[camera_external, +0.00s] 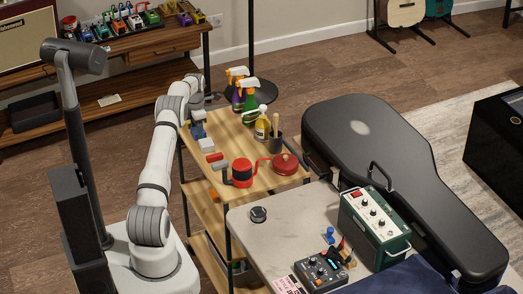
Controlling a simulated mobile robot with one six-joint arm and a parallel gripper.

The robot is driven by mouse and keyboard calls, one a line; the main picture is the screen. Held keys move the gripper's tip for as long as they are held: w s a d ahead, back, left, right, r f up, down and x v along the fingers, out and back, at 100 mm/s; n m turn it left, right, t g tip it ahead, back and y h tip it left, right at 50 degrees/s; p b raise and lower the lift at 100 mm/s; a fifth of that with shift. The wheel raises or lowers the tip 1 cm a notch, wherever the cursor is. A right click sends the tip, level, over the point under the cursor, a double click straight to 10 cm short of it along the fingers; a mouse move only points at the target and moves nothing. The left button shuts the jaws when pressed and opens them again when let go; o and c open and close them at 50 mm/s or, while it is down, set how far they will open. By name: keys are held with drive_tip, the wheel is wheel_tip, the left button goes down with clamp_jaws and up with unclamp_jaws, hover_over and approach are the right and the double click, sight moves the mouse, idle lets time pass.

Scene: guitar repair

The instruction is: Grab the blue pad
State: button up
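A small blue block-like pad (198,131) lies on the left edge of the wooden top of the shelf cart (255,147). A whitish pad (206,145) and a red one (215,157) lie in a row in front of it. My arm reaches up along the left side of the cart and bends down at its far end. My gripper (188,122) is small and partly hidden there, close to the blue pad at its left. I cannot tell whether it touches the pad or whether its fingers are open.
Spray bottles (243,92), a yellow bottle (262,124), a dark cup (275,142), a red-and-black roll (242,172) and a red round tin (285,164) stand on the cart. A table (290,215) with a green amplifier (372,228) is in front; a guitar case (400,150) lies right.

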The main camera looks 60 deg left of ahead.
drive_tip(key=c, duration=0.3)
drive_tip(key=shift+r, duration=0.1)
drive_tip(key=shift+c, duration=0.2)
